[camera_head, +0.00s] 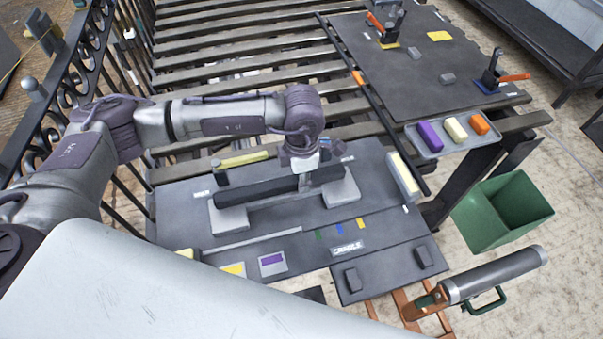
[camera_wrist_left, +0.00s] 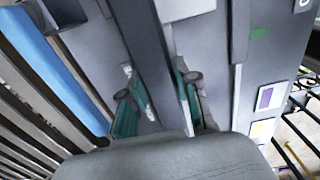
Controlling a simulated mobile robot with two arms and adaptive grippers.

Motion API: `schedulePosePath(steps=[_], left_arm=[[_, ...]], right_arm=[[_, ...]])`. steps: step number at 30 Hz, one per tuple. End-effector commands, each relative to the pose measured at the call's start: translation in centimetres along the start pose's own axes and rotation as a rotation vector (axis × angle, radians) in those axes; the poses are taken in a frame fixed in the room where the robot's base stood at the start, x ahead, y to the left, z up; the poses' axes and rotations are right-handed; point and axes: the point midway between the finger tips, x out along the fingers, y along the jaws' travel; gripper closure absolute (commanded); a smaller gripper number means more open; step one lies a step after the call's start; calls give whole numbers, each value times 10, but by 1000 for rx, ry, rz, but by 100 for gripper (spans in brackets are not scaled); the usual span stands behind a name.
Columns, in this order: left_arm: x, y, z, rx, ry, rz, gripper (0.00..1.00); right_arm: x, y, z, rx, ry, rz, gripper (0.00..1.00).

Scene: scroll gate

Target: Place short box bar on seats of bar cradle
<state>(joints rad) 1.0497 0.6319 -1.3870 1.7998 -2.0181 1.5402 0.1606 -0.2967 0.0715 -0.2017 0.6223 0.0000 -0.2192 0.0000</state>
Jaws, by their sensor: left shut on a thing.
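The dark box bar (camera_head: 250,190) lies lengthwise above the bar cradle, whose light grey seat blocks show at the left (camera_head: 229,219) and right (camera_head: 342,191). I cannot tell whether the bar touches the seats. My left gripper (camera_head: 306,180) reaches down at the bar's right part and is shut on it; its fingertips are mostly hidden in the head view. In the left wrist view, the teal-padded fingers (camera_wrist_left: 160,105) stand on either side of the bar (camera_wrist_left: 150,45). My right gripper is not in view.
The cradle stands on a dark grey board with a "CRADLE" label (camera_head: 348,247). A yellow bar (camera_head: 240,159) lies behind. A tray (camera_head: 452,145) of coloured blocks, a green bin (camera_head: 502,211) and a grey cylindrical tool (camera_head: 495,275) are at the right.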

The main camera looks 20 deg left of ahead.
Motion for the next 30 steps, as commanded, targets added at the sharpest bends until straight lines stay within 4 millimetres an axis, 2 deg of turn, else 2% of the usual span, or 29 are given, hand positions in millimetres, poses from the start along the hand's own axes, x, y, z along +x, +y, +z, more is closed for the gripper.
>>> schedulePosePath(steps=[8, 9, 13, 25, 30], left_arm=[[1, 0, 1, 1, -2, 1, 100], [3, 0, 0, 1, 0, 0, 68], [2, 0, 0, 1, 0, 0, 46], [-3, 0, 1, 1, -1, 1, 44], [-29, 0, 1, 3, -5, 4, 44]], right_arm=[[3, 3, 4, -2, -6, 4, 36], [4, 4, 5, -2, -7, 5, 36], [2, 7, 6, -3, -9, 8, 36], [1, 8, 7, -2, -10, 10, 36], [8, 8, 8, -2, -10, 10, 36]])
